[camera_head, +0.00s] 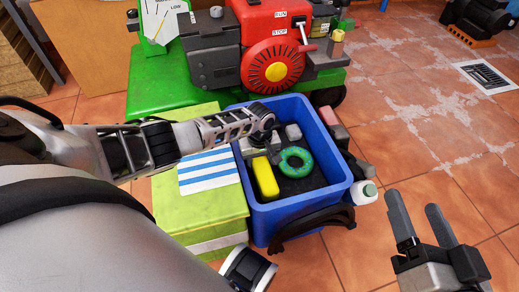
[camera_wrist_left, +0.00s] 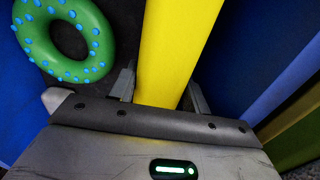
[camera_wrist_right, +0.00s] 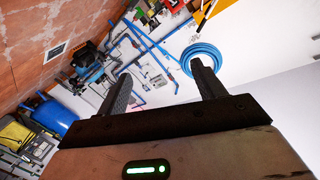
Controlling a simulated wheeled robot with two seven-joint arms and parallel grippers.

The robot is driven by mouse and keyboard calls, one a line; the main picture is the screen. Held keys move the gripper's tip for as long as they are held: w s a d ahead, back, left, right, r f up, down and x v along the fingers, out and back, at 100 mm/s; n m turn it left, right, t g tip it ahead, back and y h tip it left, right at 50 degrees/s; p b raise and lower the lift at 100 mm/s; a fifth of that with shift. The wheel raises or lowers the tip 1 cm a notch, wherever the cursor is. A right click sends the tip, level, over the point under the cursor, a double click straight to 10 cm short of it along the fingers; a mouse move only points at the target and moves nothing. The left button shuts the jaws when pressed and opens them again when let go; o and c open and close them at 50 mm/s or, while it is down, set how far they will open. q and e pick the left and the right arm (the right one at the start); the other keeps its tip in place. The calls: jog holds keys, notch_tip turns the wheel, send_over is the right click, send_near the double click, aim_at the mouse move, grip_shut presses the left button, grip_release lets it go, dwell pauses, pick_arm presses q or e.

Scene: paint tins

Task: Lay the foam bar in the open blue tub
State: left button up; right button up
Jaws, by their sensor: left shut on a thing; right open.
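The yellow foam bar (camera_head: 265,179) is inside the open blue tub (camera_head: 262,220), near its left wall. My left gripper (camera_head: 268,148) reaches into the tub from the left and is shut on the bar's far end. In the left wrist view the bar (camera_wrist_left: 176,50) sits between the two fingers (camera_wrist_left: 160,88). I cannot tell whether the bar touches the tub's floor. My right gripper (camera_head: 420,226) is open and empty, to the right of the tub; its spread fingers also show in the right wrist view (camera_wrist_right: 160,85).
A green ring with blue dots (camera_head: 296,162) lies in the tub beside the bar. A green box (camera_head: 200,205) with a striped cloth (camera_head: 208,171) stands left of the tub. A red engine (camera_head: 275,45) is behind it. A white bottle (camera_head: 364,192) stands at its right side.

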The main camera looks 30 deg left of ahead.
jog(key=shift+f, duration=0.1)
pick_arm(q)
jog(key=o, duration=1.1)
jog(key=shift+c, duration=0.2)
notch_tip(320, 180, up, 7)
jog(key=p, duration=0.4)
jog(key=shift+f+p, duration=0.2)
jog(key=shift+p, duration=0.1)
notch_tip(320, 180, up, 9)
jog(key=p, duration=0.4)
jog(key=shift+r+p, duration=0.2)
jog(key=shift+p, duration=0.2)
pick_arm(e)
jog(key=shift+s+d+f+n+g+h, duration=0.1)
jog(key=shift+d+f+n+g+h, duration=0.3)
jog(key=shift+d+f+g+h, duration=0.25)
jog(key=shift+s+d+f+n+g+h, duration=0.1)
jog(key=shift+d+f+n+g+h, duration=0.3)
jog(key=shift+f+g+h, duration=0.4)
pick_arm(q)
jog(key=shift+d, duration=0.1)
